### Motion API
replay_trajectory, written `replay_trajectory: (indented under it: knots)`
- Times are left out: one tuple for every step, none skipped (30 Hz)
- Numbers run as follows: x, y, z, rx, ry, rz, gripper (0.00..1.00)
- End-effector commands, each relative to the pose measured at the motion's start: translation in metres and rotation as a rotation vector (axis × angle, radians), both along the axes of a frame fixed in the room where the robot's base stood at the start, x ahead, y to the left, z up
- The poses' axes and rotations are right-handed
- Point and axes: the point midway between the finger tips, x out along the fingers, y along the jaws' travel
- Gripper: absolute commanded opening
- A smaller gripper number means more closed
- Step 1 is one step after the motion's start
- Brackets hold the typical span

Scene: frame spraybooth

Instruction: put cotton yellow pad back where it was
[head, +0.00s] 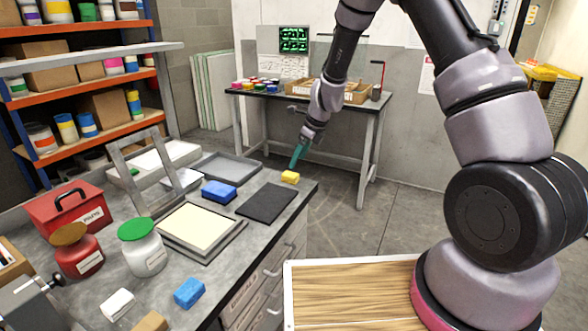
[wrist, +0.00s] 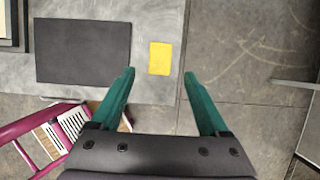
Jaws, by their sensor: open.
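The yellow pad (head: 290,177) lies on the grey bench top near its right end, beside a dark flat mat (head: 267,203). In the wrist view the yellow pad (wrist: 160,58) lies flat to the right of the dark mat (wrist: 83,50), with a narrow gap between them. My gripper (head: 296,166) has teal fingers and is just above the pad in the head view. In the wrist view my gripper (wrist: 158,75) is open, with the pad ahead and between the lines of its two fingers. Nothing is held.
The bench holds a blue block (head: 219,191), a cream panel in a frame (head: 199,225), a grey tray (head: 229,168), a white jar (head: 142,247) and a red toolbox (head: 66,208). The bench edge is close to the pad, with open floor beyond.

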Motion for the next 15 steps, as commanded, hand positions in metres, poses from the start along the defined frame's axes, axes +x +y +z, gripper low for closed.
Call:
replay_trajectory:
  knots:
    - [-0.002,-0.003,0.011,-0.001,-0.004,0.002,0.78]
    - [-0.003,-0.005,0.016,0.000,-0.003,0.001,0.78]
    - [-0.004,-0.007,0.022,0.000,-0.003,0.001,0.78]
    - [-0.005,-0.009,0.026,0.000,-0.003,0.001,0.78]
    - [-0.006,-0.010,0.030,0.000,-0.003,0.001,0.78]
    - [-0.007,-0.012,0.034,0.000,-0.003,0.001,0.78]
    - [-0.008,-0.013,0.036,0.000,-0.002,0.001,0.78]
    - [-0.008,-0.013,0.039,0.000,0.000,0.001,0.78]
    - [-0.009,-0.014,0.041,0.000,0.000,0.001,0.78]
    - [-0.009,-0.015,0.042,0.000,0.000,0.001,0.78]
    - [-0.009,-0.015,0.043,0.000,0.000,0.001,0.78]
    - [-0.009,-0.016,0.044,0.000,0.000,0.001,0.78]
    - [-0.009,-0.016,0.045,0.000,-0.001,0.002,0.78]
    - [-0.010,-0.017,0.047,-0.001,-0.003,0.005,0.78]
    - [-0.010,-0.018,0.052,-0.001,-0.011,0.016,0.78]
